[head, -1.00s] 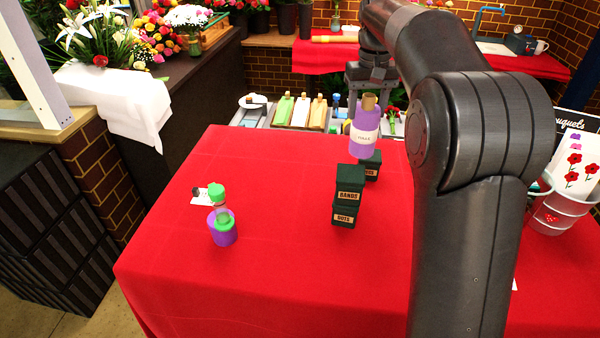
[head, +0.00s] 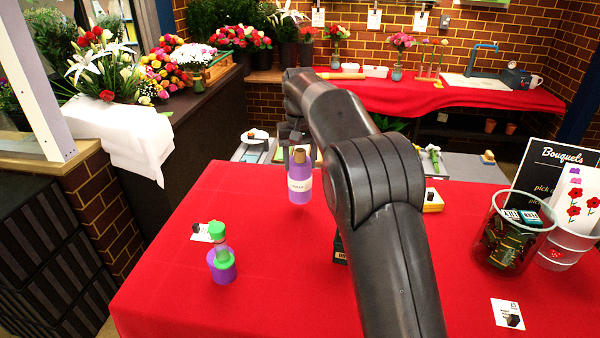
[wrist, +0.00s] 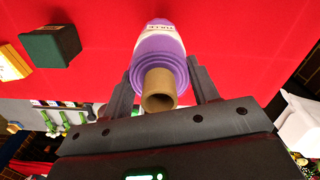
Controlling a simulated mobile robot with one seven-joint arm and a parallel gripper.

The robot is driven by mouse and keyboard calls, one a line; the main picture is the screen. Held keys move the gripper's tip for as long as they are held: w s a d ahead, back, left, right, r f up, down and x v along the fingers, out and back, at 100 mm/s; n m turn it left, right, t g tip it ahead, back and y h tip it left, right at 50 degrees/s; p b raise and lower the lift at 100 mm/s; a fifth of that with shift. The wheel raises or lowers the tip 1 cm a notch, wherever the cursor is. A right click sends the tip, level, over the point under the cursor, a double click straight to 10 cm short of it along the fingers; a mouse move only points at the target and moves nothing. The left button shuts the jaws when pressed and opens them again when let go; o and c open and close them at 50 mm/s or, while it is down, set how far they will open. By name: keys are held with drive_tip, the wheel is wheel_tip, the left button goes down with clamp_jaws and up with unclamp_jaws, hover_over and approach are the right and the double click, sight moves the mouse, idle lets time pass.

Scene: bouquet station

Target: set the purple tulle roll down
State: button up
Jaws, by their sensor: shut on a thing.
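The purple tulle roll (head: 300,183) is upright, with a white label band and a brown cardboard core sticking out at its top. My gripper (head: 297,150) is shut on it at the top end. In the wrist view, the tulle roll (wrist: 160,50) sits between the two fingers of my gripper (wrist: 162,88), its core toward the camera. Red cloth is behind the roll. I cannot tell whether its lower end touches the red table (head: 250,255).
A purple and green bottle-like item (head: 221,262) stands at the table's left, beside a small white card (head: 203,232). A clear bin (head: 508,240) stands at right. The cloth between the bottle and boxes is clear.

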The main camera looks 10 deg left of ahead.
drive_tip(key=shift+f, duration=2.1)
drive_tip(key=o, duration=1.3)
